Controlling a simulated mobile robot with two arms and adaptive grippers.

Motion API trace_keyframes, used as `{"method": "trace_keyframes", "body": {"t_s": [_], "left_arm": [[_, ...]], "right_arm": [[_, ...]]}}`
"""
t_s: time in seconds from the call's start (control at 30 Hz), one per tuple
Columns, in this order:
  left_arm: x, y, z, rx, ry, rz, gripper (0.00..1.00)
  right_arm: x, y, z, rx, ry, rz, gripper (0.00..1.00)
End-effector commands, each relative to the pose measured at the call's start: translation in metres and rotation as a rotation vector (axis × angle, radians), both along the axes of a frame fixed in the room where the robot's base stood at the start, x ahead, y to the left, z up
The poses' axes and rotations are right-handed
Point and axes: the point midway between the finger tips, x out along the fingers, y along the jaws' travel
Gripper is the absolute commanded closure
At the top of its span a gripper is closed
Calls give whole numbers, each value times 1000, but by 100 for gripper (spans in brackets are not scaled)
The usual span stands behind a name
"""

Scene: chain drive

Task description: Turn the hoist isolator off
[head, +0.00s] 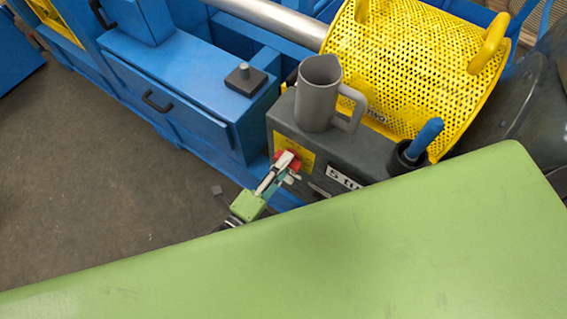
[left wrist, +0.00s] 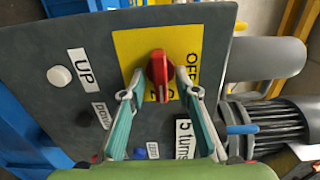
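The hoist isolator is a red rotary knob (left wrist: 158,72) on a yellow plate (left wrist: 133,45), on a dark grey control panel (left wrist: 205,18). Its handle runs up and down in the left wrist view. "OFF" is printed sideways to its right; other lettering below is partly hidden. My left gripper (left wrist: 160,82) is open, with one fingertip on each side of the knob and a visible gap at each side. In the head view, the red knob (head: 284,157) is partly hidden by my left gripper (head: 281,170). My right gripper is in neither view.
A grey jug (head: 317,95) and a blue-handled tool (head: 428,134) in a dark holder stand on the control box. A yellow perforated guard (head: 400,65) is behind. The panel also has a white button (left wrist: 59,76) beside an "UP" label and a "5 turns" label (left wrist: 187,139).

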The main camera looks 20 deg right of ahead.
Motion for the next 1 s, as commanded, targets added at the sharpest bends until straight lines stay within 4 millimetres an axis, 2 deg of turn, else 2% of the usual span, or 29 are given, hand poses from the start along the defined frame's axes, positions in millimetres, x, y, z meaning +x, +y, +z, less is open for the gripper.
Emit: {"method": "trace_keyframes", "body": {"t_s": [0.23,0.27,0.37,0.77,1.0], "left_arm": [[1,-1,0,0,0,0,71],[1,-1,0,0,0,0,73],[1,-1,0,0,0,1,99],[1,0,0,-17,23,1,100],[1,0,2,-91,122,1,100]], "right_arm": [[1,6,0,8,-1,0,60],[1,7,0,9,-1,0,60],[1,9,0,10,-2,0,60],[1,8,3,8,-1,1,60],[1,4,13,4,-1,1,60]]}}
